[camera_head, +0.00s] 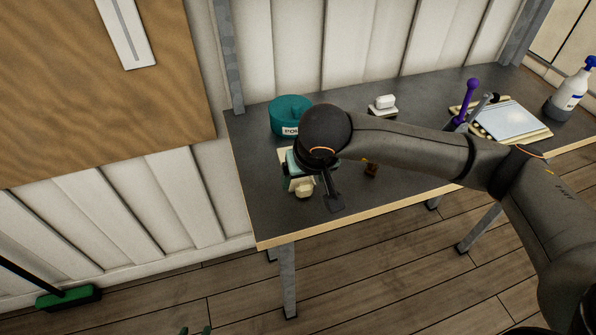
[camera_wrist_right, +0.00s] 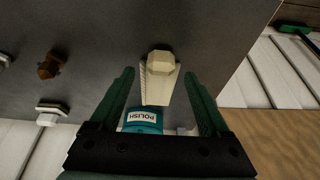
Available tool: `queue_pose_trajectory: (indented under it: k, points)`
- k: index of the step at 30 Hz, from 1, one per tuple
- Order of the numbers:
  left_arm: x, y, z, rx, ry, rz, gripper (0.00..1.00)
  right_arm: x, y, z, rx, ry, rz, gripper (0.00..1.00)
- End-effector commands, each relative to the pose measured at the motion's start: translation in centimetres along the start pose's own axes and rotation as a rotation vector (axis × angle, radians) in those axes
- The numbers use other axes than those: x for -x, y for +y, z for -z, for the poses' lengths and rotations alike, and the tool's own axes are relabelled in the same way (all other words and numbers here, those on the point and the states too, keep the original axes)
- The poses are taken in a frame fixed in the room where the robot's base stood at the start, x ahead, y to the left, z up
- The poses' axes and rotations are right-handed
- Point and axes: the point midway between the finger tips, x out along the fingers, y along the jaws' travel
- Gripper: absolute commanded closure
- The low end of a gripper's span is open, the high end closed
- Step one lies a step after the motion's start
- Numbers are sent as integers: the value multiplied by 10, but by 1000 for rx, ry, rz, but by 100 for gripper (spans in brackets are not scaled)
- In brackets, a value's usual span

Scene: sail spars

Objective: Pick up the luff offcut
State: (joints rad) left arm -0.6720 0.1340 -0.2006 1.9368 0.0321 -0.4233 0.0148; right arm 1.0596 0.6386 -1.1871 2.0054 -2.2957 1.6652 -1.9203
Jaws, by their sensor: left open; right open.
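A cream piece with a rope-like left edge and a faceted block on its end, which looks like the luff offcut (camera_wrist_right: 158,84), is on the dark tabletop. In the right wrist view it lies between the two green fingers of my right gripper (camera_wrist_right: 160,75), which is open and apart from it on both sides. In the head view the offcut (camera_head: 303,188) shows partly beneath my right wrist, which hides the rest.
A teal polish tub (camera_head: 290,112) stands behind my right wrist. A small brown item (camera_head: 370,169) lies right of it. A white block on a pad (camera_head: 383,104), a purple-handled tool (camera_head: 465,100), a board (camera_head: 507,120) and a spray bottle (camera_head: 570,90) are further right.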

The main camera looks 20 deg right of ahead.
Motion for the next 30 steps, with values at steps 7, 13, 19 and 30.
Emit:
queue_pose_trajectory:
  k: [7,13,19,30]
  points:
    - [0,-4,-3,0,-7,8,50,-23,0,0,0,0,0,20]
    - [0,-4,-3,0,-7,8,50,-23,0,0,0,1,1,20]
    - [0,-3,-2,0,-6,6,50,-23,0,0,0,1,1,43]
    - [0,0,3,-1,5,1,50,-23,0,0,-1,1,1,81]
